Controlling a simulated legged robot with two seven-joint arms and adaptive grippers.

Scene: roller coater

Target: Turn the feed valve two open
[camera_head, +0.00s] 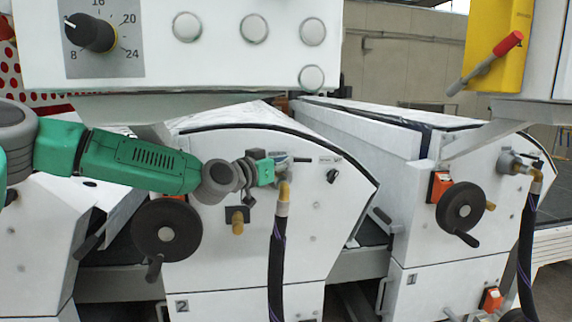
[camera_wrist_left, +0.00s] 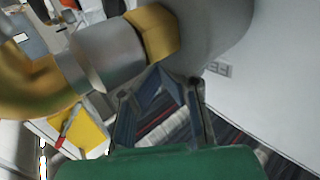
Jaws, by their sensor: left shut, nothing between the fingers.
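Feed valve two (camera_head: 283,166) is a silver fitting on the white front of the unit marked 2 (camera_head: 181,306). A brass elbow (camera_head: 283,192) and a black hose (camera_head: 277,260) hang from it. A short dark piece, perhaps its handle, sticks out to the right. My left gripper (camera_head: 270,170) is just left of the valve, partly overlapping it. In the left wrist view, my left gripper (camera_wrist_left: 160,78) is shut and empty, close below the silver and brass pipe (camera_wrist_left: 106,58). I cannot tell whether it touches the valve. My right gripper is not in view.
A black handwheel (camera_head: 166,234) is below my left arm. The unit at right has its own handwheel (camera_head: 461,207) and hose valve (camera_head: 514,163). A white control panel (camera_head: 220,80) hangs above. A yellow box (camera_head: 497,40) with a red-handled lever is at top right.

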